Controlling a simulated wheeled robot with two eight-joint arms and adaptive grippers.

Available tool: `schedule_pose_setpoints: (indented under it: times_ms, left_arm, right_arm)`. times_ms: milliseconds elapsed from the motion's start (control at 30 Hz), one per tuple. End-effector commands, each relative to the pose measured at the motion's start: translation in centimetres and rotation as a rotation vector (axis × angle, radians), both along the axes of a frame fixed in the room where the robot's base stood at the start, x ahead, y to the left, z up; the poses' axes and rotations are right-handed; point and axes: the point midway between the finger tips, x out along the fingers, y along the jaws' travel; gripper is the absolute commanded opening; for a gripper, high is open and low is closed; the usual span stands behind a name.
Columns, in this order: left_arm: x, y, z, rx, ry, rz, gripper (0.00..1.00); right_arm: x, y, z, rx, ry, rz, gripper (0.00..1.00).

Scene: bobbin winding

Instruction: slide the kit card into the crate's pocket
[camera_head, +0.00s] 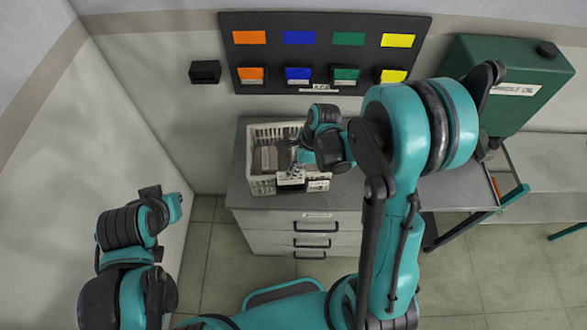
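The cream slatted crate (252,160) stands on top of the grey drawer cabinet, left of centre. A small white card with dark marks, which looks like the kit card (291,177), is at the crate's front wall. My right gripper (293,169) reaches over the crate from the right, and its fingertips appear shut on the card's upper edge. The pocket is too small and too covered to make out, so I cannot tell whether the card is in it. My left gripper (174,207) is at the lower left, away from the crate, its fingers unclear.
Grey and brown items (267,158) lie inside the crate. The cabinet (290,222) has several drawers. A dark wall board (322,55) with coloured labels and bins hangs behind. A green oil tank (510,80) is at the right. Floor between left arm and cabinet is clear.

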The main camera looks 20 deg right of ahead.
Motion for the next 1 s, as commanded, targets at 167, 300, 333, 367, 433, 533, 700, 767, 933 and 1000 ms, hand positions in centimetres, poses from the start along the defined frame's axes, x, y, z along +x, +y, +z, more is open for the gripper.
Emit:
schedule_pose_setpoints:
  times_ms: [167, 300, 333, 367, 433, 533, 700, 767, 933, 1000]
  left_arm:
    - [0.0, 0.0, -0.8, 0.000, 0.000, 0.000, 0.00]
    - [0.0, 0.0, -1.3, 0.000, 0.000, 0.000, 0.00]
    - [0.0, 0.0, -1.4, 0.000, 0.000, 0.000, 0.00]
    - [0.0, 0.0, -1.5, 0.000, 0.000, 0.000, 0.00]
    - [0.0, 0.0, -1.7, 0.000, 0.000, 0.000, 0.00]
    - [0.0, 0.0, -2.1, 0.000, 0.000, 0.000, 0.00]
    - [0.0, 0.0, -2.7, 0.000, 0.000, 0.000, 0.00]
    - [0.0, 0.0, -2.9, 0.000, 0.000, 0.000, 0.00]
    - [0.0, 0.0, -3.5, 0.000, 0.000, 0.000, 0.00]
    - [0.0, 0.0, -3.7, 0.000, 0.000, 0.000, 0.00]
  right_arm:
    - [0.0, 0.0, -0.8, 0.000, 0.000, 0.000, 0.00]
    - [0.0, 0.0, -1.2, 0.000, 0.000, 0.000, 0.00]
    - [0.0, 0.0, -1.3, 0.000, 0.000, 0.000, 0.00]
    - [0.0, 0.0, -1.4, 0.000, 0.000, 0.000, 0.00]
    - [0.0, 0.0, -1.6, 0.000, 0.000, 0.000, 0.00]
    - [0.0, 0.0, -2.0, 0.000, 0.000, 0.000, 0.00]
    - [0.0, 0.0, -2.5, 0.000, 0.000, 0.000, 0.00]
    - [0.0, 0.0, -2.8, 0.000, 0.000, 0.000, 0.00]
    - [-0.1, 0.0, -3.3, 0.000, 0.000, 0.000, 0.00]
    - [-0.1, 0.0, -3.6, 0.000, 0.000, 0.000, 0.00]
